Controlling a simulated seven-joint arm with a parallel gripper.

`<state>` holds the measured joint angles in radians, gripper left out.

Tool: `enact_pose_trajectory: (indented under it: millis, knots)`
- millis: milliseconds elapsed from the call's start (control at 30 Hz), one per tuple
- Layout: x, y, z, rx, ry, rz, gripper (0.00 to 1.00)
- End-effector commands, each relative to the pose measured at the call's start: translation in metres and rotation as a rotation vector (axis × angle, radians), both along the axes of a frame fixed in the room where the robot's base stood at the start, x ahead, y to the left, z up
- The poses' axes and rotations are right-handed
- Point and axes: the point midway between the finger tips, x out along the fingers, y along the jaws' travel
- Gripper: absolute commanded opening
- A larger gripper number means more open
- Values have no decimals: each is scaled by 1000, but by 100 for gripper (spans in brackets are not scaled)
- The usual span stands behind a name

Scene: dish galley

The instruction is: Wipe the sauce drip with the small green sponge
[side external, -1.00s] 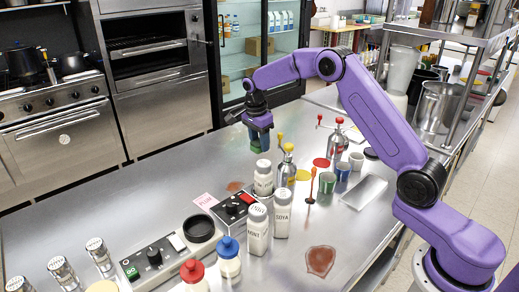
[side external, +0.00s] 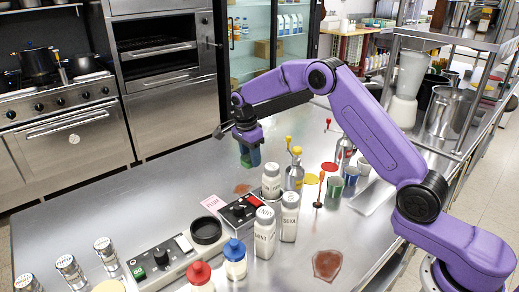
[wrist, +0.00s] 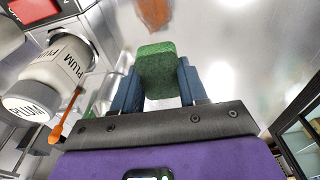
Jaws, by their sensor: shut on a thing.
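My gripper (side external: 248,148) is shut on the green sponge (side external: 250,158), which sits between the blue fingers. The sponge (wrist: 156,68) also shows in the wrist view, between the fingertips (wrist: 157,82). A reddish-brown sauce smear (side external: 243,188) lies on the steel counter near a pink PLUM card (side external: 212,202). In the wrist view a brown smear (wrist: 155,12) shows at the top, beyond the sponge and apart from it in the picture. Whether the sponge touches the counter I cannot tell. A larger brown patch (side external: 327,264) lies at the front of the counter.
White-labelled shakers (side external: 265,232) and a metal bottle with a yellow top (side external: 294,172) stand right of the smear. A control box with a red switch (side external: 240,210) is in front of it. A PLUM bottle (wrist: 55,68) is close at left in the wrist view.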

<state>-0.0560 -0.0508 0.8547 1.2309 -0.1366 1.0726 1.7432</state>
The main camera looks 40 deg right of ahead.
Motion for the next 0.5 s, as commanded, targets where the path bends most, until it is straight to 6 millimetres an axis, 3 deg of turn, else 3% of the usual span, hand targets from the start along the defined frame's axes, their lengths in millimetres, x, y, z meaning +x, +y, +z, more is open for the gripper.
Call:
enact_pose_trajectory:
  millis: [500]
  knots:
    - [-1, 4, -33, 0, 3, -1, 18]
